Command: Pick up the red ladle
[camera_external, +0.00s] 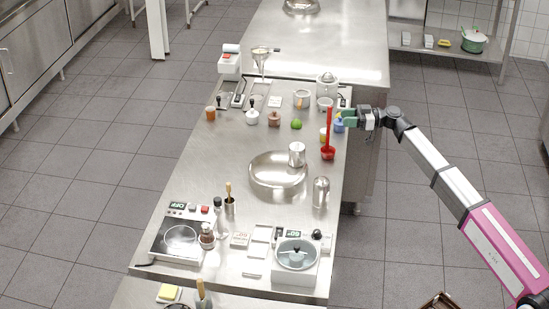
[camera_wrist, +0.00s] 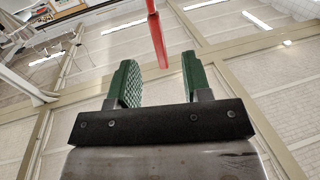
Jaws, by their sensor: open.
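The red ladle (camera_external: 329,136) is near the right edge of the steel counter (camera_external: 215,140) in the external view, its bowl low and its handle reaching up. I cannot tell what holds the handle up. My gripper (camera_external: 346,118) is just right of the handle, its green fingers pointing left towards it. In the wrist view the red ladle's handle (camera_wrist: 157,40) shows in line with the gap between the green fingers of my gripper (camera_wrist: 160,80), ahead of the fingertips. The fingers are apart with nothing between them. The ladle's bowl is outside the wrist view.
Another canister (camera_external: 320,191) stands nearer the front. The floor right of the counter is clear.

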